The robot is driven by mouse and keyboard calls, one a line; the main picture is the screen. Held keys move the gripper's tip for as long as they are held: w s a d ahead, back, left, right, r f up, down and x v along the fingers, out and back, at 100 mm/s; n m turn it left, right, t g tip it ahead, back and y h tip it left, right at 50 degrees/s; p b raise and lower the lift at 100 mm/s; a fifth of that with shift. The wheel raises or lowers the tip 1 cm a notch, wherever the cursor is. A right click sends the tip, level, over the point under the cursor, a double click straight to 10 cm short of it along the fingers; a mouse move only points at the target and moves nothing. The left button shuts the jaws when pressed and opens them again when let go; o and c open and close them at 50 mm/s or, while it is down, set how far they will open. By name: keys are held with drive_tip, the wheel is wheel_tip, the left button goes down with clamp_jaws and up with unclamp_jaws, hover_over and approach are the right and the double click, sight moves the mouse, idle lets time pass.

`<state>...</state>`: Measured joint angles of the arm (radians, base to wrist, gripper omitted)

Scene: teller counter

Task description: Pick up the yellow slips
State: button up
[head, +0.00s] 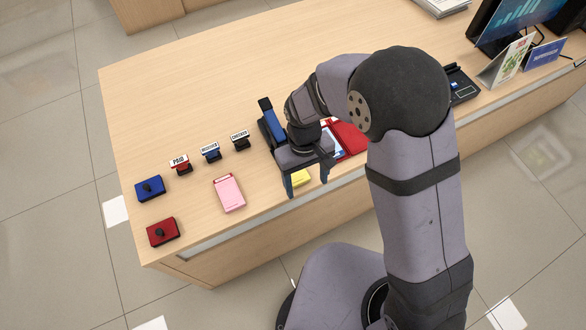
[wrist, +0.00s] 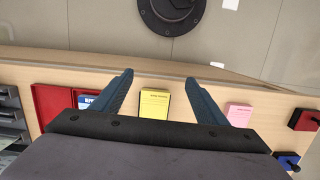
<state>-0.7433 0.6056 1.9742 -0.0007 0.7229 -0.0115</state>
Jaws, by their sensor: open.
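The yellow slips (head: 301,178) form a small pad lying on the counter near its front edge. In the head view my gripper partly hides them. In the wrist view my gripper (wrist: 160,78) has one finger to each side of the pad. I cannot tell how high the fingertips are above the counter.
A pink pad (head: 229,193) lies left of the yellow slips. A red tray (head: 349,137) lies to the right, partly behind my arm. Stamps marked PAID (head: 180,166), RECEIVED (head: 210,152) and CHECKED (head: 240,141) stand behind.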

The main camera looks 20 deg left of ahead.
sight(299, 178)
drive_tip(key=shift+t+y, duration=0.6)
drive_tip(key=shift+t, duration=0.1)
drive_tip(key=w+a+r, duration=0.1)
drive_tip(key=w, duration=0.1)
drive_tip(key=w+a+r, duration=0.1)
drive_tip(key=w+a, duration=0.1)
drive_tip(key=w+a+r, duration=0.1)
drive_tip(key=w+a, duration=0.1)
drive_tip(key=shift+a+r, duration=0.1)
drive_tip(key=shift+f, duration=0.5)
drive_tip(key=shift+a+f+p, duration=0.2)
drive_tip(key=shift+f+p, duration=1.1)
drive_tip(key=shift+f, duration=1.9)
drive_tip(key=c, duration=1.3)
drive_tip(key=shift+o, duration=0.2)
